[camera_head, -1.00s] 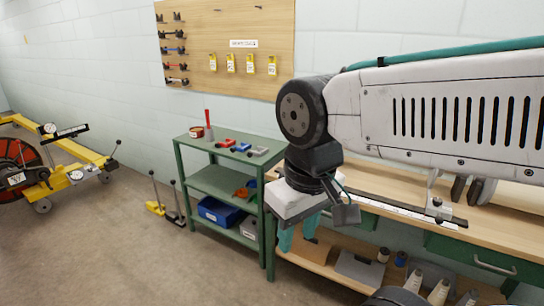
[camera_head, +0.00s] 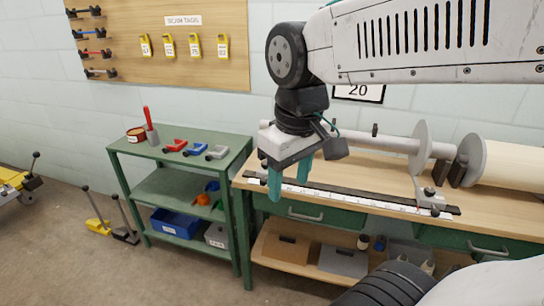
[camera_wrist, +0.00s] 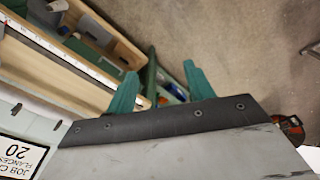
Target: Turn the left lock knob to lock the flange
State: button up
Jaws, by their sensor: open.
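My gripper (camera_head: 289,193) hangs fingers down, open and empty, in front of the left end of the workbench. Its two teal fingers also show apart in the wrist view (camera_wrist: 160,90). A pale shaft (camera_head: 394,146) with round grey flanges (camera_head: 421,150) lies above the bench, right of my gripper. A second flange (camera_head: 471,160) stands against a cream roll (camera_head: 515,166). A small dark knob-like part (camera_head: 375,129) sticks up from the shaft. I cannot tell for sure whether it is the left lock knob. My wrist hides the shaft's left end.
The workbench (camera_head: 350,176) carries a ruled rail (camera_head: 340,195) with a metal fitting (camera_head: 431,199). A green shelf cart (camera_head: 120,147) with red, blue and grey clamps stands left of the bench. Floor is free in front of the cart.

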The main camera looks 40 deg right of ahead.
jog(key=w+d+f+n, duration=0.1)
jog(key=w+d+n, duration=0.25)
jog(key=w, duration=0.55)
jog(key=w+d+f+n, duration=0.15)
jog(key=w+d, duration=0.25)
jog(key=w, duration=0.6)
jog(key=w+d+f+n, duration=0.1)
jog(key=w+d+n, duration=0.25)
jog(key=w, duration=0.55)
jog(key=w+d+f+n, duration=0.1)
jog(key=w+d+f, duration=0.2)
jog(key=w+f, duration=0.1)
jog(key=w+d+f+n, duration=0.2)
jog(key=w+d+f, duration=0.2)
jog(key=f, duration=0.1)
jog(key=w+d+f+n+g, duration=0.1)
jog(key=w+d+f, duration=0.2)
jog(key=w+f, duration=0.1)
jog(key=shift+w+d+f, duration=0.15)
jog(key=shift+w+d, duration=0.05)
jog(key=shift+n, duration=0.25)
jog(key=f, duration=0.7)
jog(key=shift+w+d+f, duration=0.15)
jog(key=shift+d+f, duration=0.05)
jog(key=shift+f, duration=0.45)
jog(key=c, duration=1)
